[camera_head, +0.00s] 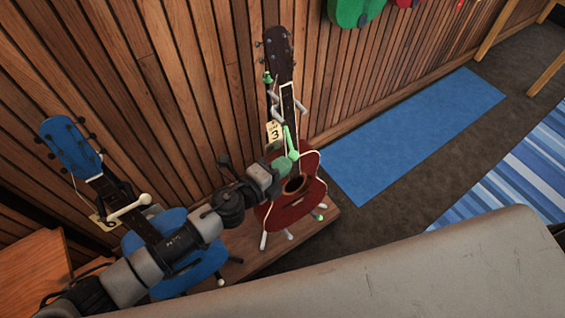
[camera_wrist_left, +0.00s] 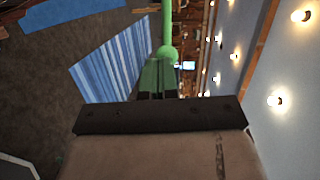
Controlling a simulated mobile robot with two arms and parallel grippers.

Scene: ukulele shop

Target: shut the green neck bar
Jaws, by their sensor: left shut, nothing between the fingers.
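The green neck bar (camera_head: 289,138) is a thin rod with a ball end, in front of the red ukulele (camera_head: 281,213) near its lower neck. In the left wrist view the bar (camera_wrist_left: 166,22) comes down from the top edge to its ball, just beyond my fingertips. My left gripper (camera_head: 283,165) is shut and empty, its green fingers close to the ball. In the left wrist view the fingertips (camera_wrist_left: 158,64) overlap the ball's lower side; I cannot tell whether they touch. The bar stands out from the neck. My right gripper is out of view.
A blue ukulele (camera_head: 176,226) with a white bar (camera_head: 130,207) stands at left, partly behind my left arm. A paper tag marked 3 (camera_head: 273,131) hangs by the red ukulele's neck. The wooden wall (camera_head: 205,90) is close behind. A blue mat (camera_head: 410,135) lies on the floor.

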